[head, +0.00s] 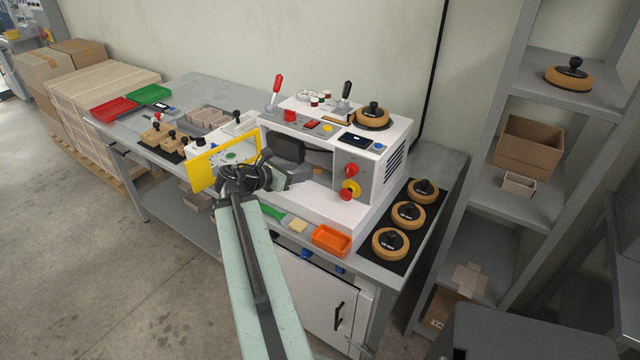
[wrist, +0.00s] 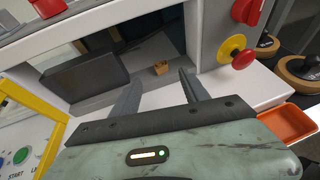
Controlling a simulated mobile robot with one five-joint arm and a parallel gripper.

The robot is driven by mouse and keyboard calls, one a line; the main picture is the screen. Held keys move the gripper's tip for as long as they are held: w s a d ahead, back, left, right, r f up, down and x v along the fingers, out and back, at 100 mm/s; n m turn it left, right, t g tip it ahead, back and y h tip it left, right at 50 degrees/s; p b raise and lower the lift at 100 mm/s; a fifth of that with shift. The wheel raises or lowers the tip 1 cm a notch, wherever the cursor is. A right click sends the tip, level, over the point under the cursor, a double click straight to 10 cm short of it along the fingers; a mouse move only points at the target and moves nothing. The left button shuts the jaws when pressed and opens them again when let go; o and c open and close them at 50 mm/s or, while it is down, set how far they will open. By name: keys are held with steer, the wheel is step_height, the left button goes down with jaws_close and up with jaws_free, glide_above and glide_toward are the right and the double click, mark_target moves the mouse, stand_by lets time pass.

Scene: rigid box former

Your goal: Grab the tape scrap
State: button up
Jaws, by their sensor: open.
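The tape scrap (wrist: 160,67) looks like a small crumpled brown piece on the pale floor inside the machine's opening. In the wrist view it lies just beyond my fingertips, between their lines. My gripper (wrist: 161,78) is open and empty, its two dark fingers pointing into the opening. In the head view my gripper (head: 293,177) is at the front of the white box former (head: 345,205).
A dark block (wrist: 85,82) stands left of the fingers inside the opening. Red and yellow knobs (wrist: 237,53) project at the right. A yellow-framed guard (head: 222,160) stands open at the left. An orange tray (head: 331,240) sits at the front edge.

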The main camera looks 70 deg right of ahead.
mark_target(318, 169)
steer(key=shift+b+x, duration=1.45)
steer(key=shift+x, duration=2.45)
steer(key=shift+s+a+r, duration=0.1)
jaws_close()
